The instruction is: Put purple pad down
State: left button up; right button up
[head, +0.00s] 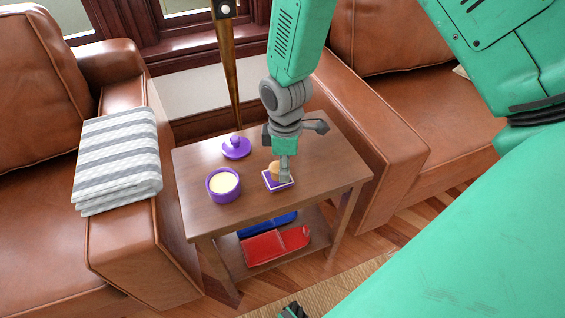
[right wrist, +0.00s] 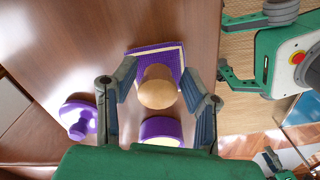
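The purple pad (head: 278,181) has pale edging and a round tan wooden knob (right wrist: 158,87) on top. In the head view it appears to lie flat on the side table (head: 232,225), near its right edge. My right gripper (head: 284,168) is directly above it, pointing down.
A purple bowl (head: 223,185) with cream contents is left of the pad. A purple knobbed lid (head: 236,147) is behind. Red (head: 275,245) and blue (head: 266,223) items lie on the lower shelf. Leather armchairs flank the table; a striped folded blanket (head: 118,160) lies on the left armrest.

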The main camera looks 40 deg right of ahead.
jog(key=shift+a+r, duration=0.2)
jog(key=shift+a, duration=0.35)
jog(key=shift+a+r, duration=0.15)
jog(key=shift+r, duration=0.2)
notch_tip(320, 180, up, 11)
jog(key=p, duration=0.5)
jog(key=s+f+m, duration=0.1)
jog(key=s+f, duration=0.2)
jog(key=f, duration=0.1)
jog(key=s+f+m, duration=0.2)
jog(key=s+f, duration=0.1)
jog(key=f, duration=0.1)
jog(key=s+f+m, duration=0.1)
jog(key=s+f, duration=0.2)
jog(key=f, duration=0.1)
jog(key=shift+s+f+m, duration=0.25)
jog(key=shift+f+m, duration=0.15)
pick_arm(q)
jog(key=r, duration=0.4)
jog(key=shift+a+r, duration=0.2)
jog(key=shift+a, duration=0.1)
pick_arm(e)
jog(key=s+f+m, duration=0.5)
jog(key=s+f, duration=0.1)
jog(key=s, duration=0.6)
jog(key=shift+s+d+f+t, duration=0.15)
jog(key=shift+d+t, duration=0.15)
